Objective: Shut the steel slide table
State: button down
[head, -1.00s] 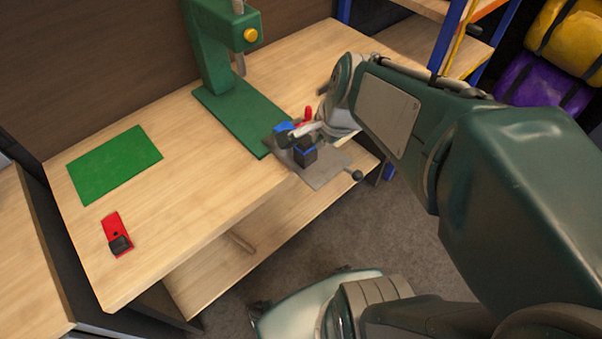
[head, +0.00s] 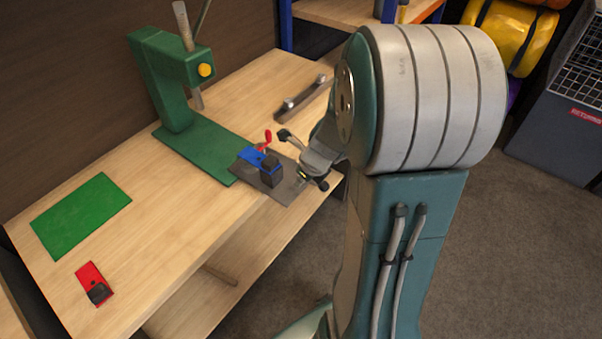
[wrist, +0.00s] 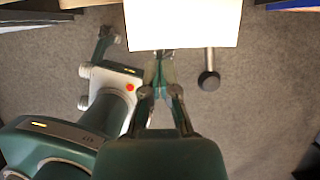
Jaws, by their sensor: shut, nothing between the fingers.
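The steel slide table (head: 288,190) is a grey plate at the foot of the green press (head: 170,85), sticking out toward the bench's front edge. A blue clamp (head: 256,157) with a red handle (head: 268,135) and a dark block (head: 271,175) sit on it. In the wrist view the plate (wrist: 185,22) shows washed-out white, with a rod and dark ball knob (wrist: 209,81) beside it. My gripper (wrist: 164,56) is shut and empty, its fingertips at the plate's near edge; I cannot tell if they touch. In the head view my gripper is partly hidden behind my arm.
A green mat (head: 80,215) and a red piece with a black block (head: 94,284) lie at the left of the wooden bench (head: 165,225). A bar with two knobs (head: 304,99) lies at the back. A dark cabinet (head: 556,110) stands right. The carpet in front is clear.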

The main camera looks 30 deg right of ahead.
aim_at(277, 187)
jog(key=x, duration=0.2)
jog(key=a+x, duration=0.1)
jog(key=x, duration=0.1)
jog(key=shift+f, duration=0.2)
jog(key=w, duration=0.1)
jog(key=w+a, duration=0.1)
jog(key=shift+w+a+r, duration=0.1)
jog(key=shift+w, duration=0.85)
